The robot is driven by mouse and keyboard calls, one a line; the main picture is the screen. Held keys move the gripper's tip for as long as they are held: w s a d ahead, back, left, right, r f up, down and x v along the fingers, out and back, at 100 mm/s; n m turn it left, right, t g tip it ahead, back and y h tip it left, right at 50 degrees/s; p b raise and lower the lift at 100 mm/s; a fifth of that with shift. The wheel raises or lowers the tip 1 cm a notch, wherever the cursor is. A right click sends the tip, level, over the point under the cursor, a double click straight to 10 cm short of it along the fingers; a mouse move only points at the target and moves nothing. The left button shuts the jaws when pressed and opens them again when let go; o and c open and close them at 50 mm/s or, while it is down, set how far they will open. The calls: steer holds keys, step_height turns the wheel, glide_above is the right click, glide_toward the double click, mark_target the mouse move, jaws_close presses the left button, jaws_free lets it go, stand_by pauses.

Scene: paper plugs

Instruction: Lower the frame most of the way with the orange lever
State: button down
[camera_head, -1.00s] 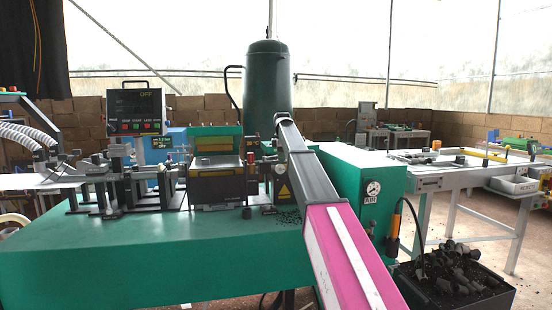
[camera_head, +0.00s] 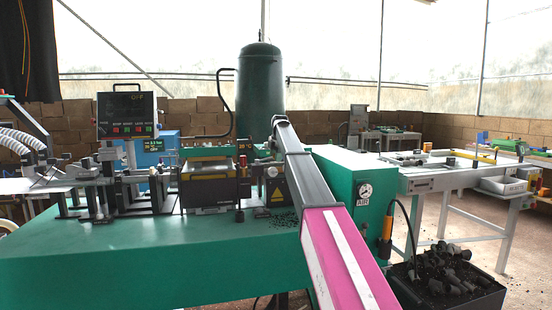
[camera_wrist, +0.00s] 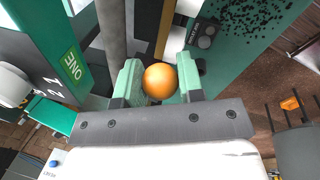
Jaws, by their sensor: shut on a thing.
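The orange lever's ball knob (camera_wrist: 160,81) sits between the fingers of my gripper (camera_wrist: 158,84) in the wrist view. Both pale green fingers are shut on it. In the head view my arm reaches to the machine's right part, and the lever and fingers cannot be made out. A green and yellow plate above a dark block (camera_head: 206,193), seemingly the frame area, stands left of my arm on the green machine (camera_head: 150,255). I cannot make out the frame's exact angle.
A small display reading OFF (camera_head: 127,116) stands at the left. A dark green tank (camera_head: 260,90) rises behind. An air gauge (camera_head: 365,191) is on the machine's right side. A black bin of dark plugs (camera_head: 445,280) stands at lower right.

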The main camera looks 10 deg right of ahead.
steer(key=c, duration=0.8)
jaws_free()
steer(key=shift+o, duration=0.2)
steer(key=shift+r, duration=0.15)
step_height(320, 180, up, 10)
steer(key=s+d, duration=0.1)
steer(key=shift+s+r, duration=0.2)
steer(key=shift+s, duration=0.2)
steer(key=shift+s, duration=0.1)
